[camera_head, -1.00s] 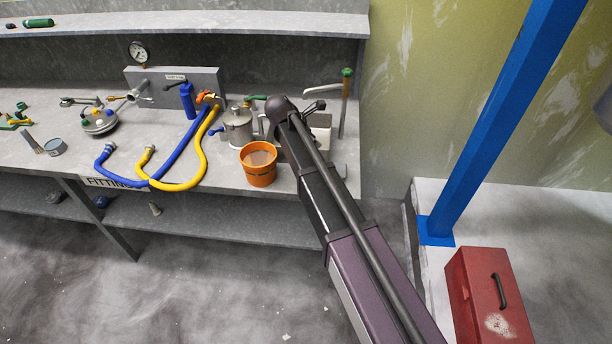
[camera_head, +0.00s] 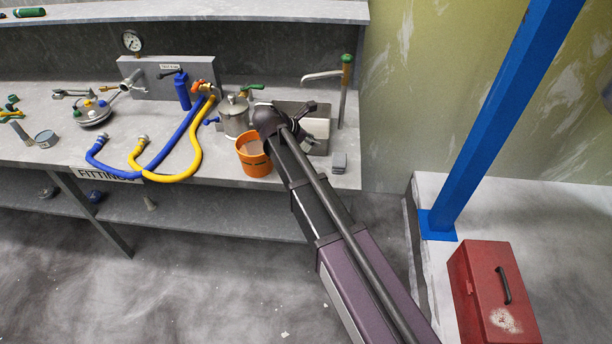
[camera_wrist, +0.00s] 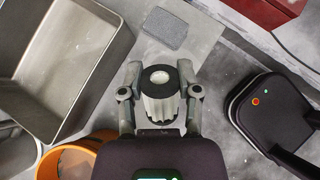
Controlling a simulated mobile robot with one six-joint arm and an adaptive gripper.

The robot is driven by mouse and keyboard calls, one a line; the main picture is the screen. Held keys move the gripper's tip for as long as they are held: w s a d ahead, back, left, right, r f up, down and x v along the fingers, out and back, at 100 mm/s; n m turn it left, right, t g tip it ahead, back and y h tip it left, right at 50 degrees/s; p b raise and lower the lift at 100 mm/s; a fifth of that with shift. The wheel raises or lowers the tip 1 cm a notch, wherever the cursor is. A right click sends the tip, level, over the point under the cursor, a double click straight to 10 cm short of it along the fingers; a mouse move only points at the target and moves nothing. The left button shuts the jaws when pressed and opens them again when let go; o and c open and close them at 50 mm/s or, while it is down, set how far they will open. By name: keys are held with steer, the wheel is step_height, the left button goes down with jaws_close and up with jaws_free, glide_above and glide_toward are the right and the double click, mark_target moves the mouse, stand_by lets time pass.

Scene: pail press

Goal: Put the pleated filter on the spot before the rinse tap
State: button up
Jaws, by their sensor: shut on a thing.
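My gripper (camera_wrist: 160,95) is shut on the pleated filter (camera_wrist: 160,108), a pale ribbed cylinder with a black top ring and a light centre hole. It appears upright between the fingers. In the head view my wrist covers most of the gripper, and the filter cannot be made out clearly. The rinse tap (camera_head: 345,90), with a green top and a long spout, stands at the bench's right back. A small grey pad (camera_head: 339,162) lies near the bench's front right; it also shows in the wrist view (camera_wrist: 165,28), ahead of the filter and apart from it.
A grey metal basin (camera_head: 291,106) lies beside my wrist; its wall fills the left of the wrist view (camera_wrist: 112,75). An orange pail (camera_head: 253,158) and a metal pot (camera_head: 235,118) stand left of my arm. A red toolbox (camera_head: 490,290) is at lower right.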

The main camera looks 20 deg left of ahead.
mark_target(307, 152)
steer(key=s+d+f+n+t+h+b, duration=0.1)
steer(key=s+f+t+b, duration=0.2)
steer(key=s+b, duration=0.3)
steer(key=s+d+f+n+t+h+b, duration=0.1)
steer(key=s+d+f+n+t+b, duration=0.1)
steer(key=s+t+b, duration=0.4)
steer(key=shift+s+f+b, duration=0.2)
steer(key=shift+f+b, duration=0.55)
steer(key=shift+b, duration=2.15)
steer(key=shift+w, duration=0.1)
steer(key=w+a, duration=0.1)
steer(key=w, duration=0.4)
steer(key=w+a+f+b, duration=0.1)
steer(key=w+a, duration=0.1)
steer(key=w, duration=0.3)
steer(key=w+a, duration=0.2)
steer(key=w, duration=0.3)
steer(key=shift+a+f, duration=0.25)
steer(key=shift+s, duration=0.1)
steer(key=shift+b, duration=0.3)
steer(key=shift+f+b, duration=1.7)
steer(key=shift+f, duration=0.1)
steer(key=shift+f, duration=0.15)
